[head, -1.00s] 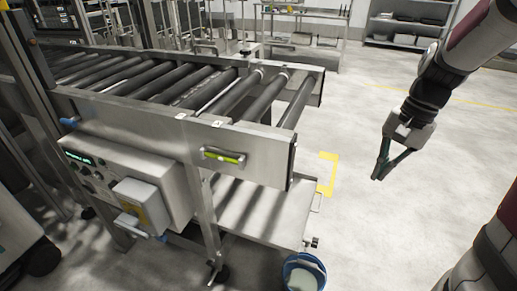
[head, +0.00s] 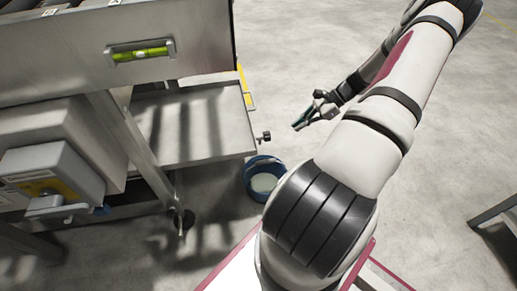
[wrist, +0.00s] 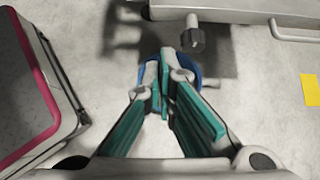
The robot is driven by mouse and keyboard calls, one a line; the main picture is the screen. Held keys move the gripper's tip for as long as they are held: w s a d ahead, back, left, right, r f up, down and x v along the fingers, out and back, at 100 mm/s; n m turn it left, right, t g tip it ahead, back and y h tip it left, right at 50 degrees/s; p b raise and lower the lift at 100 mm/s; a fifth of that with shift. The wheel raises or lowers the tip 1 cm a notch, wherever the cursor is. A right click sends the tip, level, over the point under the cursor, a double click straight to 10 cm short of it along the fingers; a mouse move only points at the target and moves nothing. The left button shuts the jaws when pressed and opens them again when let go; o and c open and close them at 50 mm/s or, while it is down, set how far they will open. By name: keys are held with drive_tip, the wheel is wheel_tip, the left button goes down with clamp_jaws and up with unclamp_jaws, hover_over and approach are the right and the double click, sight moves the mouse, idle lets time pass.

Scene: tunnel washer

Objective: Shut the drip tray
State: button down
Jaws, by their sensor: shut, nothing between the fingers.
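The drip tray (head: 190,125) is a flat grey metal tray under the end of the roller frame, and it sticks out to the right past the frame leg. A dark knob (head: 265,136) and a thin bar handle (head: 250,98) are on its right end. In the wrist view the tray's edge (wrist: 245,14) runs along the top, with the knob (wrist: 193,40) hanging from it and the handle (wrist: 298,32) further right. My gripper (head: 297,127) is shut and empty, to the right of the knob and apart from it. Its teal fingers (wrist: 168,56) point towards the tray end.
A blue bucket (head: 262,180) with pale contents stands on the floor below the tray's end, partly behind my fingers in the wrist view. A control box (head: 50,172) is at the left.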

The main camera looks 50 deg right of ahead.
drive_tip(key=w+a+r+b+x, duration=0.1)
drive_tip(key=b+x, duration=0.4)
drive_tip(key=x, duration=0.8)
drive_tip(key=shift+a+r, duration=0.3)
drive_tip(key=shift+r, duration=0.1)
